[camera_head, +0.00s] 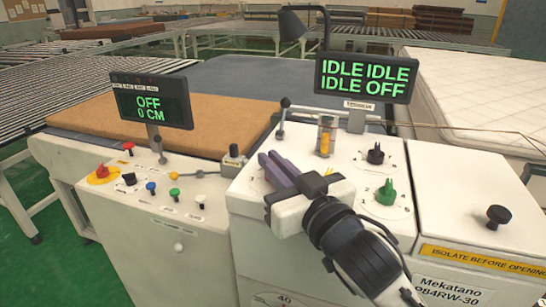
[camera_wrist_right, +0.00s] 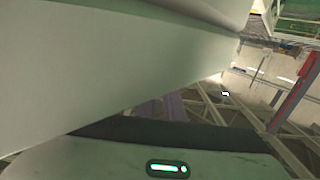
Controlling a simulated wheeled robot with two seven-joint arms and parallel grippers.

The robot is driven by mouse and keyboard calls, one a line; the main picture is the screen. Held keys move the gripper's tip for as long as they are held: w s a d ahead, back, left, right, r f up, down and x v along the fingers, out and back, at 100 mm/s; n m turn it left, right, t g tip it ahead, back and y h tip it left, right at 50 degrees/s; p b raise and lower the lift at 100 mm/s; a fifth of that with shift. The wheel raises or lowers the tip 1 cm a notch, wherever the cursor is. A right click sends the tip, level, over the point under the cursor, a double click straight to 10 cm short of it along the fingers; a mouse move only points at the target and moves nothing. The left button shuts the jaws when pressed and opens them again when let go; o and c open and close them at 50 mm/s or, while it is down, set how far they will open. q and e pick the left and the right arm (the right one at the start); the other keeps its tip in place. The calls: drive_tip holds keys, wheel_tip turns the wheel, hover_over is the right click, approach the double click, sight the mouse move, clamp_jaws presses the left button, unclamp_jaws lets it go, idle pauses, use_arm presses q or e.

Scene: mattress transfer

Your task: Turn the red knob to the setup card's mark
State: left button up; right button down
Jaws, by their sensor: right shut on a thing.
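My right gripper (camera_head: 268,162) comes down over the left part of the white control panel (camera_head: 350,175), its purple fingers close together. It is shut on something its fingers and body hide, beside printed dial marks. I cannot see that thing's colour or where it points. A black knob (camera_head: 375,154) and a green knob (camera_head: 387,193) stand on the same panel to the right. A red knob-like control (camera_head: 102,171) on a yellow disc is on the left console, well apart from the gripper. I cannot make out a setup card. My left gripper is not in view.
A display (camera_head: 366,77) reads IDLE IDLE, IDLE OFF; the left one (camera_head: 151,101) reads OFF, 0 CM. An orange-filled clear tube (camera_head: 326,136) and a black lever (camera_head: 282,118) stand behind the gripper. A white mattress (camera_head: 480,95) lies behind at right.

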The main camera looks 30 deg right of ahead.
drive_tip(key=shift+f, duration=0.1)
idle(0.4)
drive_tip(key=c, duration=1.9)
unclamp_jaws()
drive_tip(key=shift+o, duration=0.2)
